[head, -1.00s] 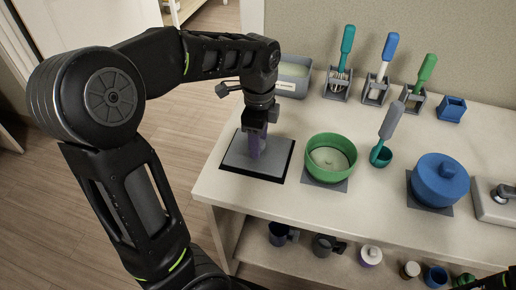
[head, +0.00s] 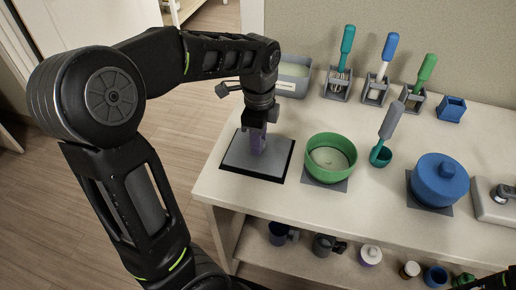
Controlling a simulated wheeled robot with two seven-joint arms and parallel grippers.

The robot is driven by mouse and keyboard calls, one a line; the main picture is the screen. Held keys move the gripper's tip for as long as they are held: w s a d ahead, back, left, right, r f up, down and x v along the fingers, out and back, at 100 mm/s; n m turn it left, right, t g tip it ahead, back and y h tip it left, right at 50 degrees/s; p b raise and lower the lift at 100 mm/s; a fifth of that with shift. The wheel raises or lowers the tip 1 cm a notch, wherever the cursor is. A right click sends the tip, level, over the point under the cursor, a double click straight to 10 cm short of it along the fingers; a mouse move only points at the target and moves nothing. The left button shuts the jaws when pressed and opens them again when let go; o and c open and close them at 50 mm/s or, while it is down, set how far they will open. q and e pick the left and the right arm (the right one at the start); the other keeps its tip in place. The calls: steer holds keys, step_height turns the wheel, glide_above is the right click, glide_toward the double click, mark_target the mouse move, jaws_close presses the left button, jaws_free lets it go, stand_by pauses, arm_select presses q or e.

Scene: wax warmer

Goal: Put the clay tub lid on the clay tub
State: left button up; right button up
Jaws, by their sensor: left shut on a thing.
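No clay tub can be named with certainty. A round blue pot with a knobbed top (head: 440,178) stands on a grey mat at the right. A green bowl (head: 331,172) stands on another mat just right of the gripper. My right gripper is not clearly visible.
A grey tub (head: 290,86) stands behind the gripper. Several holders with upright tools line the back, beside a small blue box (head: 451,108). Mugs and small jars (head: 370,255) stand on the lower shelf.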

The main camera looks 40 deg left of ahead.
arm_select(q)
jaws_close()
steer(key=shift+r+p, duration=0.4)
steer(key=shift+r, duration=0.05)
stand_by(0.6)
steer(key=shift+r+p, duration=1.4)
steer(key=shift+r, duration=0.25)
